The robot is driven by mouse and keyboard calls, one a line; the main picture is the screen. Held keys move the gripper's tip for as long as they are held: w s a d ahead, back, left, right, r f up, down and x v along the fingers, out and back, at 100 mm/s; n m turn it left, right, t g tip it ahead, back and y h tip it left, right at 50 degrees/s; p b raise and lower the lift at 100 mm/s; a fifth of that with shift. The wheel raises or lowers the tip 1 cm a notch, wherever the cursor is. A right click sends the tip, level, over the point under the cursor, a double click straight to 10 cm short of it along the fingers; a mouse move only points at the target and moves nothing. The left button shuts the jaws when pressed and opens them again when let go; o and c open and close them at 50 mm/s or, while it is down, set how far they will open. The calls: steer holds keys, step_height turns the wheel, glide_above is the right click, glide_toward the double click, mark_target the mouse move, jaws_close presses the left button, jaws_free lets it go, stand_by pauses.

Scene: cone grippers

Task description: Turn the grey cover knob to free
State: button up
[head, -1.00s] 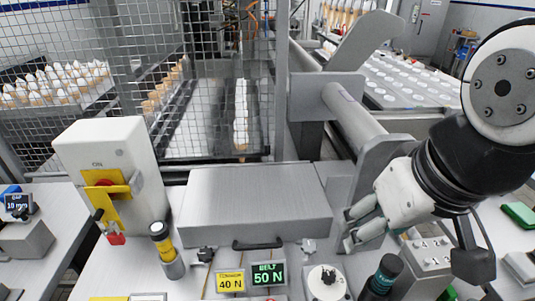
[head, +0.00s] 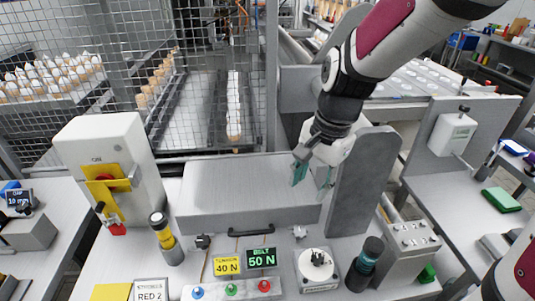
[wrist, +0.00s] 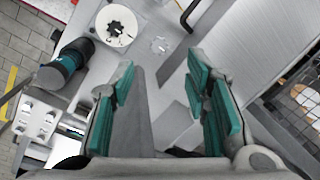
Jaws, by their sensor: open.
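The small grey star-shaped knob (head: 299,232) sits at the right front corner of the grey metal cover (head: 250,190). In the wrist view the grey knob (wrist: 160,45) lies beyond the fingertips, roughly in line with the gap between them. My gripper (head: 313,178) is open and empty, its teal-padded fingers above the right end of the cover and apart from the knob. In the wrist view the gripper (wrist: 160,75) shows a wide gap between the pads. A black knob (head: 203,241) sits at the cover's left front corner.
A white dial with a black star knob (head: 317,262) stands just in front of the grey knob. A black cover handle (head: 251,231) lies to its left. A dark teal-banded cylinder (head: 367,262) and an upright grey plate (head: 360,195) stand to the right.

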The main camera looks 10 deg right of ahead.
mark_target(300, 231)
steer(key=w+f+m, duration=0.1)
steer(key=f+m, duration=0.1)
steer(key=f, duration=0.5)
steer(key=w+f+m+h, duration=0.1)
steer(key=w+f, duration=0.1)
steer(key=f, duration=0.5)
steer(key=w+d+f+m+g, duration=0.1)
steer(key=f+m, duration=0.1)
steer(key=f, duration=0.6)
steer(key=shift+w+d+m, duration=0.1)
steer(key=shift+w+m, duration=0.15)
steer(key=shift+m, duration=0.05)
steer(key=c, duration=0.9)
